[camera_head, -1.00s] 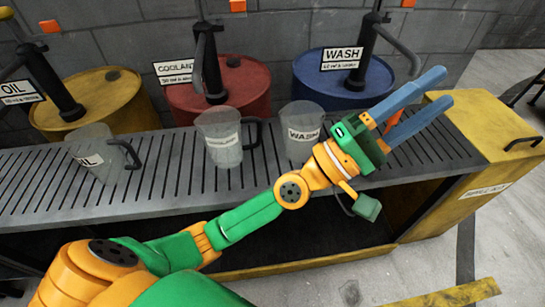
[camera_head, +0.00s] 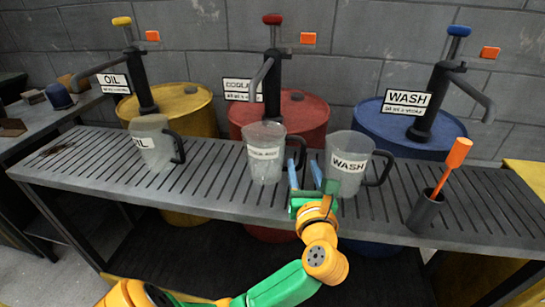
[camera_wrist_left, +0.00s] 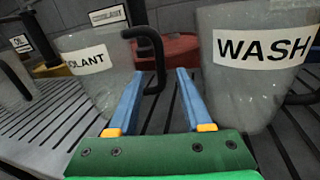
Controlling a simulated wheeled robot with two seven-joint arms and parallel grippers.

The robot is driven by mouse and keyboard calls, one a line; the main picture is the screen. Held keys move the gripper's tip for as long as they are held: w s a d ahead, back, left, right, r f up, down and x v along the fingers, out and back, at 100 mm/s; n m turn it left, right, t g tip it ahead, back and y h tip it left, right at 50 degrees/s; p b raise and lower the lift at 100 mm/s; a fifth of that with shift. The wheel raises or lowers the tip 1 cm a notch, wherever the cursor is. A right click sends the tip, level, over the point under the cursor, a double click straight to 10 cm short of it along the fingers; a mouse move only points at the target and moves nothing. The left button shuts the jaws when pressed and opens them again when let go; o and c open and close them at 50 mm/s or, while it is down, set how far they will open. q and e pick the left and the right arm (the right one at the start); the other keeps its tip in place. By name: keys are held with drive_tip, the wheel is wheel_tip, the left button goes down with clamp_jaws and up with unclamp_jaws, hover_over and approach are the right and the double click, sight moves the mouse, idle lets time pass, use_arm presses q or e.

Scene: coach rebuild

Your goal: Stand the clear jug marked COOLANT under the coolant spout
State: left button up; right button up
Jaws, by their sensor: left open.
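The clear jug with the COOLANT label (camera_head: 264,165) stands upright on the slatted bench in front of the red drum. In the left wrist view the jug (camera_wrist_left: 85,80) is at the left, its black handle (camera_wrist_left: 158,55) toward my gripper. The coolant spout (camera_head: 263,74) hangs from the black pump on the red drum, behind and above the jug. My left gripper (camera_head: 305,172) is open between the COOLANT and WASH jugs. In the left wrist view its fingertips (camera_wrist_left: 160,74) are on either side of the handle's lower part; contact cannot be told. My right gripper is not in view.
The WASH jug (camera_head: 348,165) stands close to the right of my left gripper. The OIL jug (camera_head: 153,145) is at the left. A dark cup (camera_head: 424,213) with an orange-handled tool stands at the right. Bare slats (camera_head: 215,180) lie between the OIL and COOLANT jugs.

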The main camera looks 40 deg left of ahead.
sight(302, 160)
use_arm(q)
drive_tip(key=x, duration=0.4)
drive_tip(key=shift+d, duration=0.1)
clamp_jaws()
idle(1.2)
